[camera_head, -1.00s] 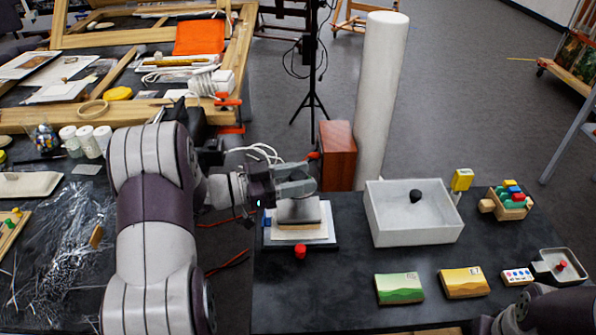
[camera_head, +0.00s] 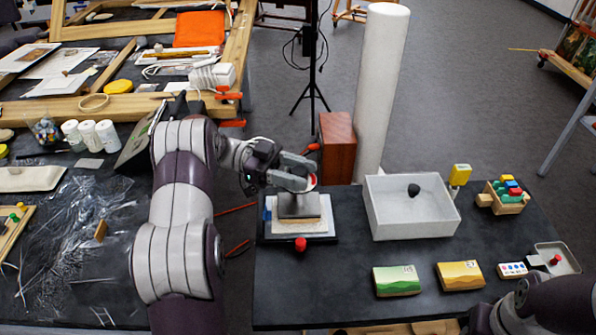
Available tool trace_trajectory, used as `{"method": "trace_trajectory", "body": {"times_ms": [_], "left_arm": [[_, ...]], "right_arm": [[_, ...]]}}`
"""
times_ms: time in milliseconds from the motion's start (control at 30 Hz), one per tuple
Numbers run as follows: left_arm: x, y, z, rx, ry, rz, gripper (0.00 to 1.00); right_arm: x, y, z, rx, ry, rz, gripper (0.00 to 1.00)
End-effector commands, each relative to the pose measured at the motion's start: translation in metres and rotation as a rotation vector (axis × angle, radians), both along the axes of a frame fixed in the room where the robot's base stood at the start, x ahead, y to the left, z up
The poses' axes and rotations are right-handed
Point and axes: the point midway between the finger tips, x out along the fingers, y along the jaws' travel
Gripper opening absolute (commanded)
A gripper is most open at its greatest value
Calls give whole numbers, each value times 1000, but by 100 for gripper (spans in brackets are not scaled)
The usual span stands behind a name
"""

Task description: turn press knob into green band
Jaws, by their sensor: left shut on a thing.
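The press stands at the left end of the dark table, with a grey block (camera_head: 299,207) over a white board (camera_head: 272,228) on a dark base. A red knob (camera_head: 300,245) sits at its front edge. My left gripper (camera_head: 303,180) is over the top of the press, shut on what appears to be the press knob. Only a red bit (camera_head: 313,180) shows by its fingers; the rest is hidden. I cannot make out a green band on the press. My right arm is at the bottom right corner; its gripper is not in view.
A white open box (camera_head: 413,234) with a dark lump stands right of the press. A green box (camera_head: 397,281) and a yellow box (camera_head: 460,276) lie in front. A wooden block (camera_head: 337,148) and a white column (camera_head: 382,90) stand behind. The table's front left is clear.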

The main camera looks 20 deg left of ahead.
Motion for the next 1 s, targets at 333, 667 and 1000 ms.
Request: {"method": "trace_trajectory", "body": {"times_ms": [333, 667, 1000], "left_arm": [[0, -1, 1, -1, -2, -17, 16], [0, -1, 1, -1, -2, -16, 67], [1, 15, -1, 0, -3, -14, 67]], "right_arm": [[0, 0, 0, 0, 0, 0, 43], [0, 0, 0, 0, 0, 0, 43], [0, 0, -3, 0, 0, 0, 43]]}}
